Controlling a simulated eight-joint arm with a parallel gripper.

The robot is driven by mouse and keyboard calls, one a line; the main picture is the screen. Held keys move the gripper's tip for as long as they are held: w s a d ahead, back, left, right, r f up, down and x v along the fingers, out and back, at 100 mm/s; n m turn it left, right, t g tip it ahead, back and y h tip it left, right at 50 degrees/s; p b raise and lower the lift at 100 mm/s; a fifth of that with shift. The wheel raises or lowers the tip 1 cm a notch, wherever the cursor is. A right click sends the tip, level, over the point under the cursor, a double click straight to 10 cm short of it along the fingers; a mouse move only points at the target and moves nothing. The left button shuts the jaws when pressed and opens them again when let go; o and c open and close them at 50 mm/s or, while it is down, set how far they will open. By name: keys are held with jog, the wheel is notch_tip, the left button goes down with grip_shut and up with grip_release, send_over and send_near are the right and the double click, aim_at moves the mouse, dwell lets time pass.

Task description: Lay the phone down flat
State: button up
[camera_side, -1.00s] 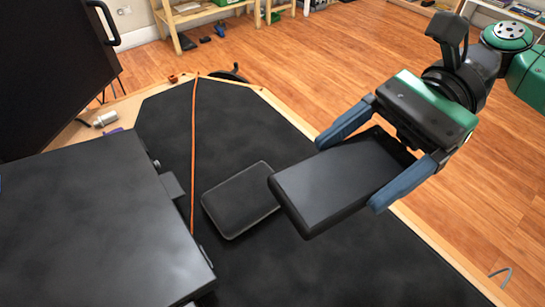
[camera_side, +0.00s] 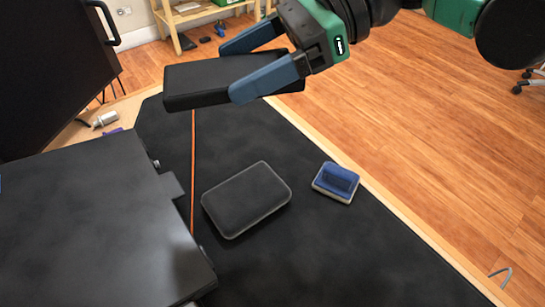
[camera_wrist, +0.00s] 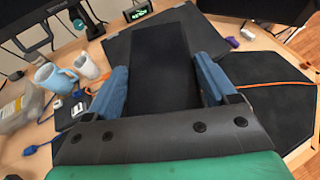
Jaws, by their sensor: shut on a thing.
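A black flat slab with rounded edges, which I take to be the phone (camera_side: 195,83), is held in the air by my gripper (camera_side: 237,72). The blue fingers are shut on its two long sides. In the side view it lies nearly level, its broad face up, well clear of the mat. In the wrist view the phone (camera_wrist: 160,65) reaches forward between the two fingers (camera_wrist: 163,88). Its underside is hidden.
A dark grey rounded pad (camera_side: 246,199) and a small blue-topped block (camera_side: 336,182) lie on the black mat (camera_side: 330,250). A dark box-like panel (camera_side: 90,220) stands at left, an orange cord (camera_side: 193,170) beside it. Mugs (camera_wrist: 55,76) show in the wrist view. The mat's front is clear.

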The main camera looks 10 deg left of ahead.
aim_at(256, 190)
jog(key=f, duration=1.9)
jog(key=shift+a+f, duration=0.2)
jog(key=shift+f, duration=0.1)
jog(key=shift+f, duration=0.15)
jog(key=o, duration=1.3)
jog(key=v, duration=1.2)
jog(key=shift+a, duration=0.1)
jog(key=w+d+r+n+t+h, duration=0.25)
jog(key=d+r+t, duration=0.25)
jog(key=d, duration=0.4)
jog(key=s+d+n+t+h, duration=0.3)
jog(key=s+d+n+h, duration=0.1)
jog(key=d, duration=0.6)
jog(key=s+d+n+t+h, duration=0.4)
jog(key=s+d+n+h, duration=0.1)
jog(key=d, duration=0.6)
jog(key=shift+s+d+r+n+h, duration=0.35)
jog(key=shift+r+n+h, duration=0.15)
jog(key=shift+n, duration=0.45)
